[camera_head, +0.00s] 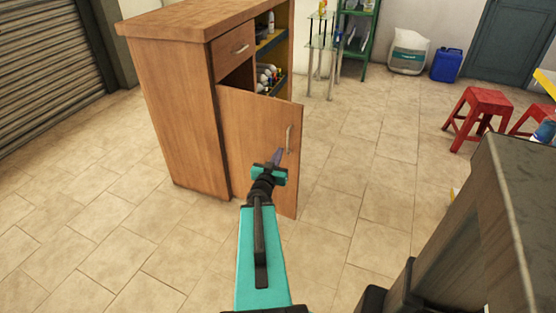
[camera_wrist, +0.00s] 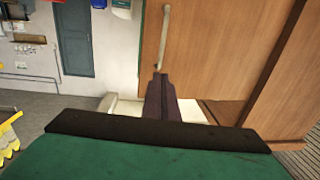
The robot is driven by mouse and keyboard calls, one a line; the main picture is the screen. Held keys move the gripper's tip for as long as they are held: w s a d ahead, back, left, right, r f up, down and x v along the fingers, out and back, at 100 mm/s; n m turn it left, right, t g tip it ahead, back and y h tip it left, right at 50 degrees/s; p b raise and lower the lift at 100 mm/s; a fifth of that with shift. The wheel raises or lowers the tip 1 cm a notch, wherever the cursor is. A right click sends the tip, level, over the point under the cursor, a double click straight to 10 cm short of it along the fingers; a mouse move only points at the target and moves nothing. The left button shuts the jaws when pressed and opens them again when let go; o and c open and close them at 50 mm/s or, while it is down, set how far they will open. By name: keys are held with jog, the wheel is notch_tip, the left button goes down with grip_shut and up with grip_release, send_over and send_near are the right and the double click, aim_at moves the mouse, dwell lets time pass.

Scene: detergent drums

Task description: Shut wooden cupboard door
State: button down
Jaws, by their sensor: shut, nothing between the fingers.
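A wooden cupboard (camera_head: 175,95) stands left of centre in the head view. Its wooden door (camera_head: 255,130) is open, swung out toward me, with a vertical metal handle (camera_head: 289,139) near its free edge. In the wrist view the door (camera_wrist: 205,45) fills the upper right, with the handle (camera_wrist: 165,35) upright at its left part. My gripper (camera_head: 279,154) is shut and empty, in front of the door just left of and below the handle. In the wrist view the fingertips (camera_wrist: 160,77) are close to the handle's lower end; I cannot tell whether they touch.
A drawer (camera_head: 233,48) above the door is shut. Bottles (camera_head: 268,75) stand on the inner shelves. A glass shelf stand (camera_head: 320,50), a white sack (camera_head: 408,50), a blue canister (camera_head: 447,65) and red stools (camera_head: 478,115) stand behind. The tiled floor right of the door is clear.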

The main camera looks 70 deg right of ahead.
aim_at(288, 134)
jog(key=shift+w+d+f+b, duration=0.15)
jog(key=shift+d+b, duration=0.4)
jog(key=shift+b, duration=0.8)
jog(key=shift+w+d, duration=0.2)
jog(key=shift+d, duration=1.3)
jog(key=shift+w+d, duration=0.15)
jog(key=shift+d, duration=1.35)
jog(key=shift+w+d, duration=0.2)
jog(key=shift+d, duration=1.3)
jog(key=shift+w+d+b, duration=0.1)
jog(key=shift+b, duration=0.2)
